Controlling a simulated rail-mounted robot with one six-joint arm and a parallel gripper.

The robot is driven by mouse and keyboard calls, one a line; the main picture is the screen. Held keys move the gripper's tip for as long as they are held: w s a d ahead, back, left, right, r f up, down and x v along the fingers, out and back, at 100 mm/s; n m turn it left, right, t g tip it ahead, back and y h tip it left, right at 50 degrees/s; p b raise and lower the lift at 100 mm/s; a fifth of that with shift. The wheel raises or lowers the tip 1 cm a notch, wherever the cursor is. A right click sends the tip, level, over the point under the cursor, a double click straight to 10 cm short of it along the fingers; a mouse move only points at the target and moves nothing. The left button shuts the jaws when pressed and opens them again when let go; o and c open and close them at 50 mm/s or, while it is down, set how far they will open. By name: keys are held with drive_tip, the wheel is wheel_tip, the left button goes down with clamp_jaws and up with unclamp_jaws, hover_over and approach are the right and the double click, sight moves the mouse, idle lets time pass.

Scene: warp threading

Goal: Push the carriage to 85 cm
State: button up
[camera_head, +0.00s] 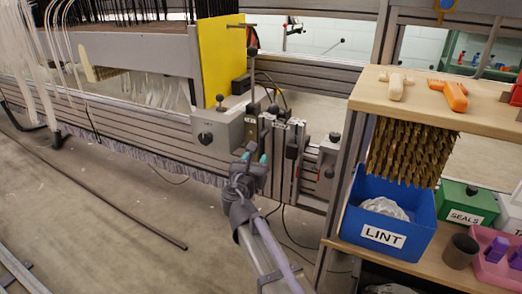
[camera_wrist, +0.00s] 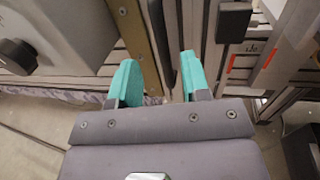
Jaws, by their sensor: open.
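My gripper (camera_head: 254,157) is open, with two teal fingertips. It is in front of a group of metal blocks on the slotted rail. In the wrist view my gripper (camera_wrist: 158,82) points at a gap beside a brass-edged plate (camera_wrist: 139,40), with a dark upright bar (camera_wrist: 157,32) in line with the space between the fingertips. Nothing is clearly held, and I cannot tell whether a fingertip touches. The likely carriage is the grey block with a black knob (camera_head: 222,130), left of my gripper; it also shows in the wrist view (camera_wrist: 70,30). No readable 85 cm mark shows.
The slotted rail (camera_head: 120,120) runs left from the blocks. A knobbed block (camera_head: 327,165) stands to the right. A wooden shelf (camera_head: 440,97) with brushes, a blue LINT bin (camera_head: 388,225) and a green SEALS box (camera_head: 468,204) are farther right. A yellow plate (camera_head: 220,58) rises behind.

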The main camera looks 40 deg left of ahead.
sight(261, 147)
drive_tip(key=x, duration=0.8)
drive_tip(key=shift+w, duration=0.3)
clamp_jaws()
